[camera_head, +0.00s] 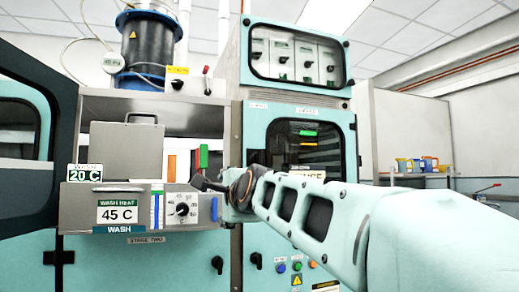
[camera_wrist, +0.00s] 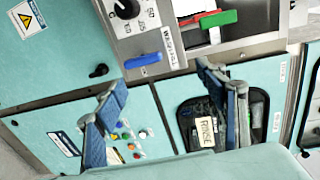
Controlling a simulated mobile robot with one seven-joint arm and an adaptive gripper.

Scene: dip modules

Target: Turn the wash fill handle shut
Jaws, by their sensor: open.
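The wash unit (camera_head: 75,214), a grey metal box with a "WASH" label and a 45 C display, is left of centre in the head view. A blue handle (camera_head: 214,208) sits at its right end, and a green handle (camera_head: 203,157) stands upright above it. In the wrist view the blue handle (camera_wrist: 143,60) and green handle (camera_wrist: 213,19) lie beyond my gripper (camera_wrist: 161,77). I cannot read which one is the wash fill handle. My gripper (camera_head: 203,184) is open and empty, its fingers apart from both handles; the arm partly hides it in the head view.
A dial (camera_head: 182,209) is left of the blue handle. A red-tipped lever (camera_head: 206,80) is higher up. The teal cabinet (camera_head: 297,112) with a dark window stands right, behind my arm. An open dark door (camera_head: 62,115) is at far left. Small buttons (camera_head: 296,266) are below.

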